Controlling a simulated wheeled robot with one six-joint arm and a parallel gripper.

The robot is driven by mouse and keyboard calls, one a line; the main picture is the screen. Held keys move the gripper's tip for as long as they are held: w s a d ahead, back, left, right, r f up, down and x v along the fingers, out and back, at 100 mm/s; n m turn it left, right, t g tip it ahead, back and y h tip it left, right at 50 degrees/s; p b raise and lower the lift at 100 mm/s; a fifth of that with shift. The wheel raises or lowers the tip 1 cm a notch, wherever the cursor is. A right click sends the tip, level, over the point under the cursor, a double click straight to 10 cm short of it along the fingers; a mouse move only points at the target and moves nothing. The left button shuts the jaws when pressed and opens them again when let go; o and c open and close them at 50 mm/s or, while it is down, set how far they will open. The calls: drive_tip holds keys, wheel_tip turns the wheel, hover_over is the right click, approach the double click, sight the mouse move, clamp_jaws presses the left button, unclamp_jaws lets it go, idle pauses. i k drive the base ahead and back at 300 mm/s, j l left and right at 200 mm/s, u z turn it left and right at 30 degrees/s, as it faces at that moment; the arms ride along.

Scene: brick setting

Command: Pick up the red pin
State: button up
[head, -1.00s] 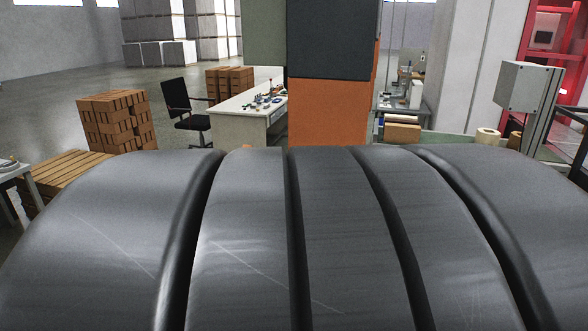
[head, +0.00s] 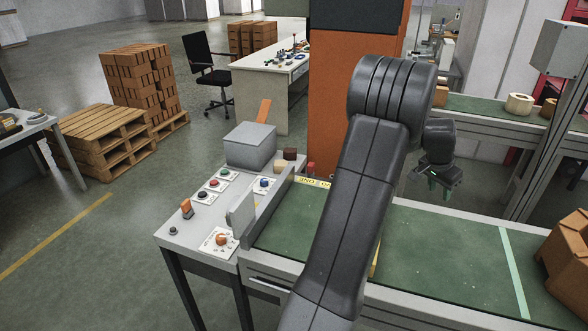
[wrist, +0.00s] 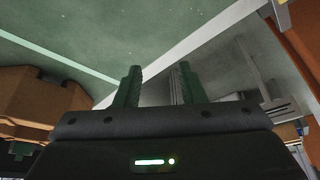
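My gripper (head: 438,192) hangs over the far side of the green conveyor, right of my arm. Its two green fingers are spread in the wrist view (wrist: 159,84), with nothing between them. A small red upright piece (head: 311,168) stands at the far left end of the conveyor, beside the orange column; it may be the red pin, but it is too small to be sure. It is well left of my gripper, and my arm stands between them in the picture. No red pin shows in the wrist view.
The green conveyor (head: 453,238) is mostly bare, with a brown box (head: 568,255) at its right. A control panel with buttons and a grey box (head: 250,146) stands at left. The orange column (head: 340,105) rises behind. Two small blocks (head: 284,160) sit near the grey box.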

sight(311, 167)
drive_tip(key=i+l+u, duration=0.1)
drive_tip(key=u, duration=0.35)
drive_tip(key=l+u, duration=0.2)
drive_tip(key=u, duration=0.25)
drive_tip(key=i+l+u, duration=0.1)
drive_tip(key=u, duration=0.35)
drive_tip(key=l, duration=0.3)
